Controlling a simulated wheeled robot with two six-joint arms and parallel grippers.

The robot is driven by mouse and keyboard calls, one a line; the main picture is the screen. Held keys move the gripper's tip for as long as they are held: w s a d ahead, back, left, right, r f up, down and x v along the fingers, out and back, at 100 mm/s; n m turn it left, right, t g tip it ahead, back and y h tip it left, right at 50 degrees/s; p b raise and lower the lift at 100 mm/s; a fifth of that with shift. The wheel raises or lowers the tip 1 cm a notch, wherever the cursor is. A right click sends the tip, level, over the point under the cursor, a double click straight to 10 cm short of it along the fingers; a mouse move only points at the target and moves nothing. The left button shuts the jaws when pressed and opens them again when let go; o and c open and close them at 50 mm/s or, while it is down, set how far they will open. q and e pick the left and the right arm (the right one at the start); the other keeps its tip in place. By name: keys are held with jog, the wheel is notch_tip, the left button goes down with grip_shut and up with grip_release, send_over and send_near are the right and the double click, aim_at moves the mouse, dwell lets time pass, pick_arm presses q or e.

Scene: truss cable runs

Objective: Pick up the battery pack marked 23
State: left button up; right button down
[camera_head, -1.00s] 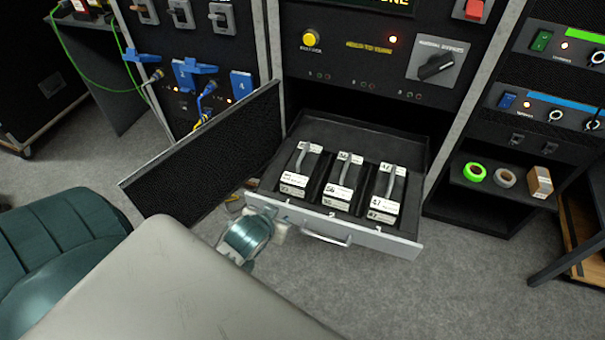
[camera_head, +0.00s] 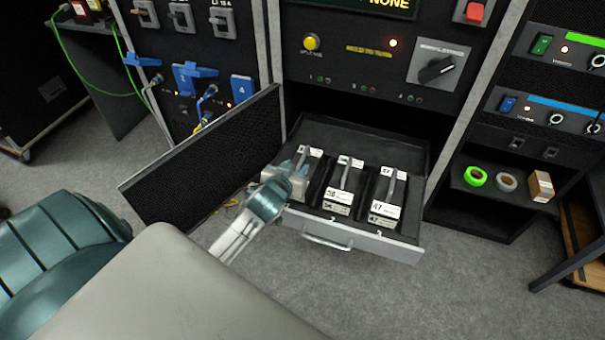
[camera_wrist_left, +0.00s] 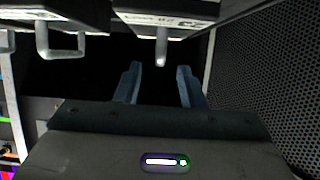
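Three dark battery packs with grey handles and white labels stand in a row in the open drawer (camera_head: 405,245). The left pack (camera_head: 313,153) is partly hidden by my left gripper; its number cannot be read in the head view now. The middle pack (camera_head: 341,190) and the right pack (camera_head: 386,195), marked 47, are uncovered. My left gripper (camera_head: 300,163) is over the left pack. In the left wrist view, the gripper (camera_wrist_left: 158,82) is open and empty, its fingers just short of a pack's upright handle (camera_wrist_left: 161,50). My right gripper is not in view.
A mesh door (camera_head: 205,160) stands open left of the drawer. Above it is a panel with a yellow button (camera_head: 311,42) and a rotary switch (camera_head: 437,68). Tape rolls (camera_head: 476,176) and a small box (camera_head: 541,186) sit on a shelf at right.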

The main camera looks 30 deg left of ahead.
aim_at(302, 159)
pick_arm(q)
jog(key=x, duration=0.4)
jog(key=shift+w+a, duration=0.1)
jog(key=shift+w, duration=0.3)
jog(key=shift+r, duration=0.1)
grip_shut()
dwell(0.9)
jog(key=shift+r, duration=0.15)
